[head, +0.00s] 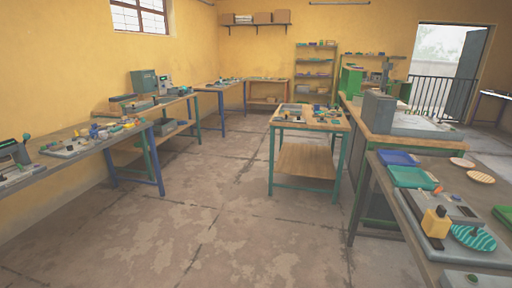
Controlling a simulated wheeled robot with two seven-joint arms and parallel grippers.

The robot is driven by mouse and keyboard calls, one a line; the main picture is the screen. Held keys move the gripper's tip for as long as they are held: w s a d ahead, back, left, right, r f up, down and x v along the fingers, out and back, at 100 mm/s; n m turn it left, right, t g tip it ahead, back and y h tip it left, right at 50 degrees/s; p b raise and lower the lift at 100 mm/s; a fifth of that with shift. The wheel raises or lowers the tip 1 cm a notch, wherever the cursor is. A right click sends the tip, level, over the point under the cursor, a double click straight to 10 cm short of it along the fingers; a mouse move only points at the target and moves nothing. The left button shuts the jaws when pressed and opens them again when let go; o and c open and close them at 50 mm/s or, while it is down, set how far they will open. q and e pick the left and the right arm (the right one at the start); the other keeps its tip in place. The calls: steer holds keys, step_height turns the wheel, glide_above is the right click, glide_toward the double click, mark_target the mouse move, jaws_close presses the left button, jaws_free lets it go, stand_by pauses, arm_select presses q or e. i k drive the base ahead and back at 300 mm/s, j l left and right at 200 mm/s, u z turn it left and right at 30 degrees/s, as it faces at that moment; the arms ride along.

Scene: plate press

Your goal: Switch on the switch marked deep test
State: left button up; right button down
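I cannot make out a switch marked deep test; no label is readable at this distance. On the near right bench (408,222) lies a grey panel (462,208) with a yellow block-shaped part (436,221) beside a teal striped oval piece (474,237). At the left edge, a grey device (14,153) with a green knob (27,137) stands on the long left bench (95,148). Neither of my grippers is in view.
A small table with teal legs (271,165) stands mid-room. A bench with a green machine (350,82) and grey block (378,112) stands right of it. Shelves (315,72) stand at the back, a doorway (447,60) at right. The floor (200,225) between the benches is clear.

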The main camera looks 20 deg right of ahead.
mark_target(436, 191)
steer(key=i+l+z, duration=0.2)
steer(key=i+z, duration=0.2)
steer(key=i+l+z, duration=0.1)
steer(key=i+z, duration=0.7)
steer(key=i+j+z, duration=0.2)
steer(key=z, duration=0.2)
steer(key=i+j+z, duration=0.55)
steer(key=i+z, duration=0.25)
steer(key=i+j+z, duration=0.2)
steer(key=z, duration=0.15)
steer(key=i+j+z, duration=0.25)
steer(key=j+z, duration=0.15)
steer(key=i+j+z, duration=0.2)
steer(key=j+z, duration=0.2)
